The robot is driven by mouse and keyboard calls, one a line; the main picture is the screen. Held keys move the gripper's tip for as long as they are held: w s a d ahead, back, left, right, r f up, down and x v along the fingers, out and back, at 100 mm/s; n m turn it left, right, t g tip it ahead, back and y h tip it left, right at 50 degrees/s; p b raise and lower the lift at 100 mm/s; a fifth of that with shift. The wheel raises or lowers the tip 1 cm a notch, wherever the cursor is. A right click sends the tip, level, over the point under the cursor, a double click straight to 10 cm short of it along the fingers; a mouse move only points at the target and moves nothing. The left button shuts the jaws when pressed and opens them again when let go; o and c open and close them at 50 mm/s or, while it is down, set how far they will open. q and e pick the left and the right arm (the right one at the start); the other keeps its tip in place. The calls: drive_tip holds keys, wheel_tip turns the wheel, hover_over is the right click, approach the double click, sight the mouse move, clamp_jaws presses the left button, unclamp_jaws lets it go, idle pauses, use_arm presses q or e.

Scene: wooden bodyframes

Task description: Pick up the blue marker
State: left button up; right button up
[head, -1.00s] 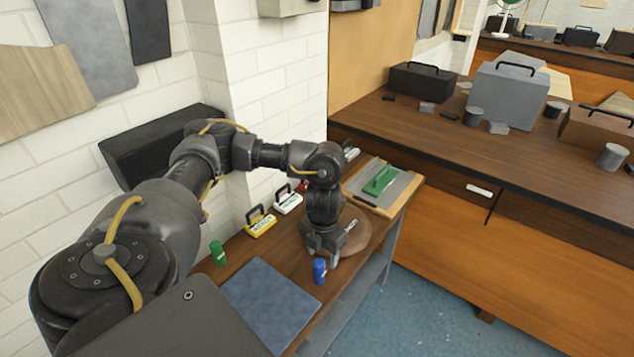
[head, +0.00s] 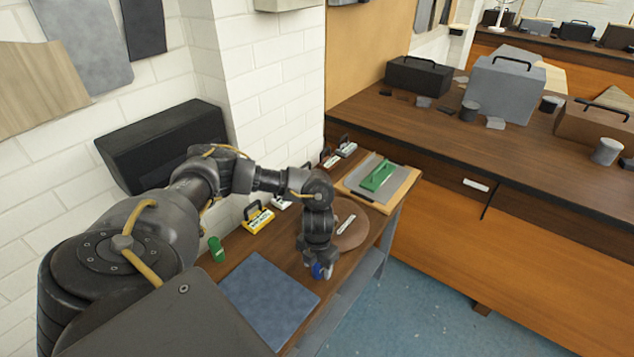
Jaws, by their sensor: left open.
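The blue marker (head: 318,270) stands on the wooden bench (head: 240,257) near its front edge, partly hidden by my left gripper. My left gripper (head: 319,268) points down over it, with its fingers around or just in front of the marker's upper part. The jaws are open; whether a finger touches the marker cannot be told. My right gripper is not in view.
A green marker (head: 216,249) stands to the left, by a blue-grey mat (head: 270,299). Yellow (head: 258,219) and white (head: 281,202) handled items line the wall. A round brown board (head: 347,232) and a tray with a green block (head: 379,175) lie behind.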

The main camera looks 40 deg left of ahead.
use_arm(q)
drive_tip(key=shift+c, duration=0.4)
drive_tip(key=c, duration=1)
drive_tip(key=shift+r, duration=0.15)
drive_tip(key=shift+r, duration=0.25)
wheel_tip(320, 180, up, 2)
drive_tip(key=shift+w+d+r+b, duration=0.15)
drive_tip(key=shift+r+b, duration=0.1)
drive_tip(key=shift+b, duration=0.6)
drive_tip(key=w+d+r, duration=0.1)
drive_tip(key=d+r, duration=0.2)
drive_tip(key=d, duration=0.1)
drive_tip(key=w+d+r, duration=0.1)
drive_tip(key=d+r, duration=0.2)
drive_tip(key=d, duration=0.2)
drive_tip(key=w+d+r, duration=0.1)
drive_tip(key=d+r, duration=0.3)
drive_tip(key=shift+w+d+b, duration=0.15)
drive_tip(key=shift+w+b, duration=0.05)
drive_tip(key=shift+b, duration=0.15)
